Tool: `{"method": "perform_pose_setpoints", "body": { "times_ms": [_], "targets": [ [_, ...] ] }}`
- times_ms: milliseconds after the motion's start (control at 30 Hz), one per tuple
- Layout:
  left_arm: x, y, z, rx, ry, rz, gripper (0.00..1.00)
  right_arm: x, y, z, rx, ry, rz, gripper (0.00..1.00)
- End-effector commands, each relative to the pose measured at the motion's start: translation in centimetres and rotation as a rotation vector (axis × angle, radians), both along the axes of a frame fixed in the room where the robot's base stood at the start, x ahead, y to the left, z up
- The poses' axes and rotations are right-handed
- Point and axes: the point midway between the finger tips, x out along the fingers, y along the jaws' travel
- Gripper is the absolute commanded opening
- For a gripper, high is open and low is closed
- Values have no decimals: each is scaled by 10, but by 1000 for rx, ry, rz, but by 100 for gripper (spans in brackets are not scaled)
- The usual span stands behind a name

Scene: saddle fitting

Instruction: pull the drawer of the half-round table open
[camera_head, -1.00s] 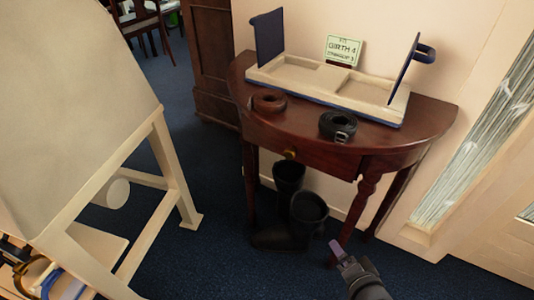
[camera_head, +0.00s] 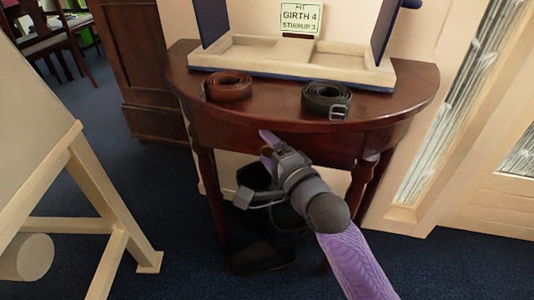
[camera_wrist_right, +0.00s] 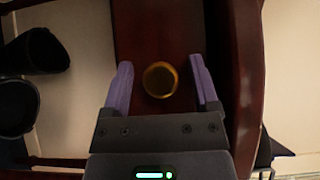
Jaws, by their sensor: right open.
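The dark red half-round table (camera_head: 405,92) stands against the wall in the head view. Its drawer front (camera_wrist_right: 160,30) fills the middle of the right wrist view, with a round brass knob (camera_wrist_right: 161,79) on it. My right gripper (camera_wrist_right: 162,82) is open, with one purple finger on each side of the knob and a gap to both. In the head view the right gripper (camera_head: 266,143) is at the table's front and mostly hides the knob. The drawer looks shut. My left gripper is not in view.
A brown coiled strap (camera_head: 228,87), a black coiled strap (camera_head: 327,99) and a cream tray (camera_head: 255,57) with a sign (camera_head: 300,17) are on the tabletop. Black boots (camera_head: 262,240) stand beneath. A cream wooden stand (camera_head: 95,190) is at left.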

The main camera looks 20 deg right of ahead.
Motion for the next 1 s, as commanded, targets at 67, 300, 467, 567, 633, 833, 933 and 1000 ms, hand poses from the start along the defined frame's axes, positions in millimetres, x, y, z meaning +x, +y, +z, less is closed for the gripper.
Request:
{"method": "perform_pose_setpoints", "body": {
  "times_ms": [67, 300, 467, 567, 633, 833, 933, 1000],
  "targets": [
    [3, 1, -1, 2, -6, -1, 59, 0, 0, 1, 0, 0, 0, 77],
    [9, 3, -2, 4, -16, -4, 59, 0, 0, 1, 0, 0, 0, 52],
    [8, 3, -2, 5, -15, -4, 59, 0, 0, 0, 0, 0, 0, 18],
    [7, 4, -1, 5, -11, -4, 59, 0, 0, 0, 0, 1, 0, 0],
    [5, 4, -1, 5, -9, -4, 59, 0, 0, 0, -1, 1, 0, 0],
    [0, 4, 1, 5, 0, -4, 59, 0, 0, 0, -1, 1, 0, 0],
    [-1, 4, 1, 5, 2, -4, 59, 0, 0, 0, -1, 2, 0, 0],
    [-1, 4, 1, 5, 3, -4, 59, 0, 0, 0, -1, 2, 0, 0]
  ]
}}
